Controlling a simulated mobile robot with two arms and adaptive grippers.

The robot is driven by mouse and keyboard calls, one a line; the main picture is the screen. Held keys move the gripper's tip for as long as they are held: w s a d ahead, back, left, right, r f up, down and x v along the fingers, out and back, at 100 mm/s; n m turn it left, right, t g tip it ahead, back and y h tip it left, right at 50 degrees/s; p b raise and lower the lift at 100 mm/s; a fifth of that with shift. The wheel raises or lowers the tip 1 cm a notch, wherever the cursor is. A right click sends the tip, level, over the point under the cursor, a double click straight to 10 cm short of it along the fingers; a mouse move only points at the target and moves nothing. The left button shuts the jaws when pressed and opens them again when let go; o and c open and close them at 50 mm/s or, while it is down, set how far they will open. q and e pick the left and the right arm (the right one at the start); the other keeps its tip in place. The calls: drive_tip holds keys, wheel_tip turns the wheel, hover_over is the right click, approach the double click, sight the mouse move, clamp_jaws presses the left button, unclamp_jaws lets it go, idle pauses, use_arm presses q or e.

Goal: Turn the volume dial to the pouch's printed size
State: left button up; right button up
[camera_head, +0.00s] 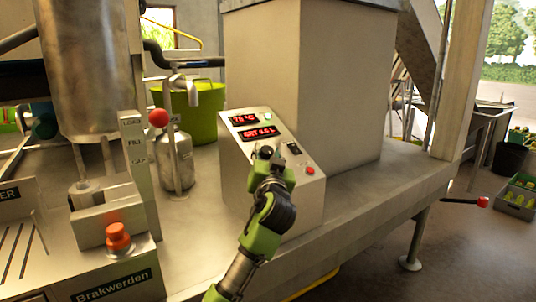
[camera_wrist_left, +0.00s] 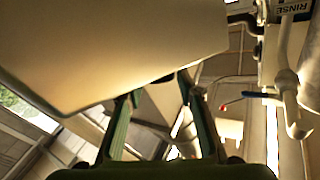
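The sloped control panel (camera_head: 312,187) stands on the metal bench in the head view. Its upper red display (camera_head: 243,119) appears to read 78 °C. The lower display (camera_head: 259,133) appears to start with SET and end in L; its digits are too small to be sure of. My left gripper (camera_head: 266,154) is at the panel face just below the displays, hiding the dial area. In the left wrist view, its two green fingers (camera_wrist_left: 160,92) stand apart beside the pale panel housing (camera_wrist_left: 130,50); no clear grip on a dial shows. I see no pouch. My right gripper is out of view.
A black switch (camera_head: 293,148) and red button (camera_head: 310,170) sit right of my gripper. Bench right of the panel is clear.

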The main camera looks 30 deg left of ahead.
use_arm(q)
drive_tip(key=v, duration=1.2)
idle(0.4)
